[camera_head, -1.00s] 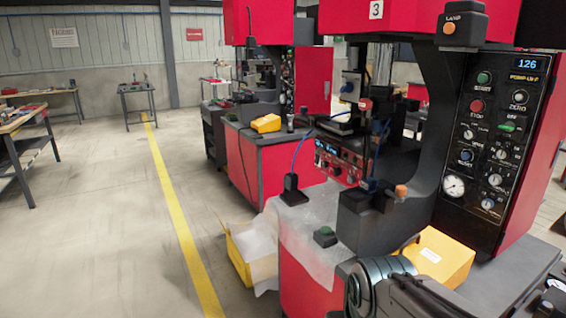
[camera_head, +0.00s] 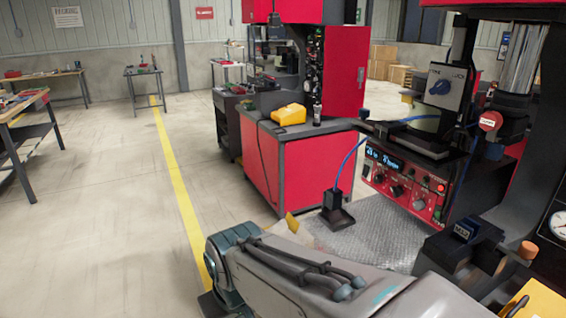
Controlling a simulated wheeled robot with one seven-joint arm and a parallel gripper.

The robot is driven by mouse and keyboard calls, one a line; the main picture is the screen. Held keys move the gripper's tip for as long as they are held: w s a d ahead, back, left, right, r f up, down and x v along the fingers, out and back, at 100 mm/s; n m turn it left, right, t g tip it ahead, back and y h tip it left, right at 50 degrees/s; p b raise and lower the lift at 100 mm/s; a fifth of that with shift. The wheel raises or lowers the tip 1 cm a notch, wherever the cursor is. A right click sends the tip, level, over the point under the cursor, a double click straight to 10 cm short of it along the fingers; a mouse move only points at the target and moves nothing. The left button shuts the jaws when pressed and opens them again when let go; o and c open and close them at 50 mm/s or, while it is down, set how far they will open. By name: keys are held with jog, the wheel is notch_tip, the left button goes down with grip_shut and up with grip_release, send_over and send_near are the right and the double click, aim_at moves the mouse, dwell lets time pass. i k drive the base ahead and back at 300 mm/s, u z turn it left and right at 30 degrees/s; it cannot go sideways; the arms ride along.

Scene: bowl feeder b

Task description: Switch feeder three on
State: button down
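A machine with a red control box (camera_head: 403,187) stands at the right in the head view. The box has a lit blue display, several black knobs and small buttons, one of them red. Above it a grey panel with a dark blue rotary knob (camera_head: 440,87) is mounted; its printing is too small to read. I cannot tell which part is feeder three's switch or whether it is on. My grey arm crosses the bottom of the view, in front of the machine's table. My gripper is not in view.
Behind is another red machine cabinet (camera_head: 300,165) with a yellow box (camera_head: 289,115). The floor left of the yellow line (camera_head: 177,180) is mostly clear.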

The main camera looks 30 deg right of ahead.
aim_at(366, 172)
jog(key=z, duration=0.5)
jog(key=i, duration=1.1)
jog(key=z, duration=0.75)
